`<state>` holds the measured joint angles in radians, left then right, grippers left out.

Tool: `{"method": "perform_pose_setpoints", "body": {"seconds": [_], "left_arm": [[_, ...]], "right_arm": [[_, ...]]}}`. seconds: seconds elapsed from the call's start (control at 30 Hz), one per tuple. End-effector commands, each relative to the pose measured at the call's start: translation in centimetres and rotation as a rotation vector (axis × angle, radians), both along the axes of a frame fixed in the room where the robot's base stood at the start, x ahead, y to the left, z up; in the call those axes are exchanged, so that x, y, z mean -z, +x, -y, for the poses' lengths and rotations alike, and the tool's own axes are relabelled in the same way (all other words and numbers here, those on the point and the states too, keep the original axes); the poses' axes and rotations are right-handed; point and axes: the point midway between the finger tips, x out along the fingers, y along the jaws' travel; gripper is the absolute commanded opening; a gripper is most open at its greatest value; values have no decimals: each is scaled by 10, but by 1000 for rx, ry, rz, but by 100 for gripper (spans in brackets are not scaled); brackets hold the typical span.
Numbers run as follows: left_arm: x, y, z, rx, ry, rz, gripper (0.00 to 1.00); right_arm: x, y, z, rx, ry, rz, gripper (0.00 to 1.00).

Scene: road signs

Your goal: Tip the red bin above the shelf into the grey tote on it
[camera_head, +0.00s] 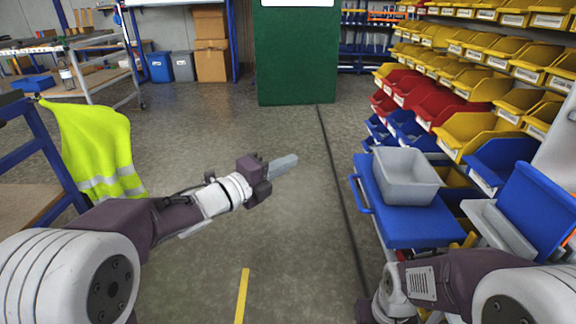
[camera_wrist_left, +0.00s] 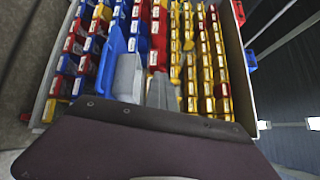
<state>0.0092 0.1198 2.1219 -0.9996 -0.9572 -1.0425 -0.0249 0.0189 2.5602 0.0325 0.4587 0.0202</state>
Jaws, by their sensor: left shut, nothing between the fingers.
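The grey tote (camera_head: 407,176) stands upright on a blue shelf (camera_head: 408,229) at the right in the head view. Its visible inside looks empty. Several red bins (camera_head: 436,105) sit in the sloped rack behind and above the shelf; I cannot tell which is the task's red bin. They also show in the left wrist view (camera_wrist_left: 158,43). My left gripper (camera_head: 285,166) is shut and empty, out over the floor left of the tote and apart from it. My right arm is at the lower right; its gripper is not in view.
Yellow bins (camera_head: 496,88) and blue bins fill the rack around the red ones. A blue panel (camera_head: 541,206) with grey parts stands right of the tote. A table with a yellow vest (camera_head: 95,150) is at the left. The floor between is clear.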

Motion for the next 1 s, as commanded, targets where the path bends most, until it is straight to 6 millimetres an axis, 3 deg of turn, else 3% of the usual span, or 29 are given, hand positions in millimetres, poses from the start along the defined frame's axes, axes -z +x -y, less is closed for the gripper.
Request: {"method": "perform_pose_setpoints", "body": {"seconds": [0.03, 0.3, 0.63, 0.73, 1.0], "left_arm": [[-14, 2, -2, -1, 35, 33, 0], [-51, 9, -9, -1, 245, 230, 0], [-89, -5, 6, 1, 603, 565, 0], [-77, -16, 18, 1, 702, 661, 0], [-77, -43, 46, 1, 972, 915, 0]], "right_arm": [[-13, 0, 0, 0, 0, 0, 23], [-44, 0, 0, 0, 0, 0, 23], [-90, 0, 0, 0, 0, 0, 23], [-72, 0, 0, 0, 0, 0, 23], [-47, 0, 0, 0, 0, 0, 23]]}}
